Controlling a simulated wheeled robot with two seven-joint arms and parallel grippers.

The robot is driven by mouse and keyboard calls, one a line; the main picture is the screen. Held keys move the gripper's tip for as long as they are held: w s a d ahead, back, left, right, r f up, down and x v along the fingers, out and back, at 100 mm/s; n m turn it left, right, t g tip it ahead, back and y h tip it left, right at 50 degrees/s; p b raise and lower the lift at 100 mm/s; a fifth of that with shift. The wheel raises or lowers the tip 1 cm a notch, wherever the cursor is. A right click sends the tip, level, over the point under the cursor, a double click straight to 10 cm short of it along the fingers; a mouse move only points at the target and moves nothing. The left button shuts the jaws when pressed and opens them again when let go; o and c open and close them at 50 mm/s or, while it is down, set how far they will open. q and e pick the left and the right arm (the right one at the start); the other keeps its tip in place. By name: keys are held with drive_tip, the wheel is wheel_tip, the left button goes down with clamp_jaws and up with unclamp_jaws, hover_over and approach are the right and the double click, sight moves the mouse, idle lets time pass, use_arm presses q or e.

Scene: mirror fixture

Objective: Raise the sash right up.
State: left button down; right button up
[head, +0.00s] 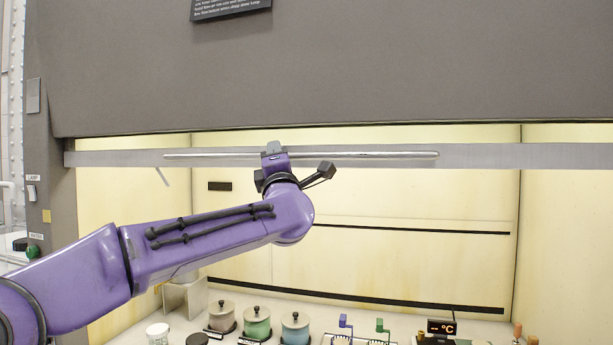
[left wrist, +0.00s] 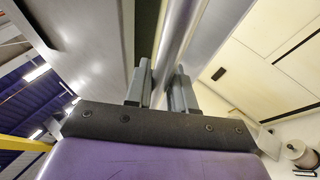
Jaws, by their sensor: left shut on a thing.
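The sash shows as a grey metal bottom rail (head: 485,156) just below the hood's dark front panel, with a wide opening under it. A long bar handle (head: 370,155) runs along the rail. My left gripper (head: 274,150) is at the handle, left of its middle, and shut on it. In the left wrist view the handle (left wrist: 179,40) passes between the two fingers of my left gripper (left wrist: 160,88). The fingertips' exact contact is partly hidden. My right gripper is not in view.
The dark front panel (head: 330,65) is above the sash. Inside the hood, lidded jars (head: 257,322), small coloured stands (head: 380,326) and a °C display (head: 441,327) stand on the worktop. My left arm crosses the opening from lower left. The opening's right side is clear.

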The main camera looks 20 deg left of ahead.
use_arm(q)
drive_tip(key=shift+r, duration=0.25)
drive_tip(key=c, duration=1.3)
unclamp_jaws()
drive_tip(key=shift+c, duration=0.2)
drive_tip(key=b+v, duration=0.7)
drive_tip(key=v, duration=0.3)
drive_tip(key=shift+s+f, duration=0.15)
drive_tip(key=shift+s, duration=0.15)
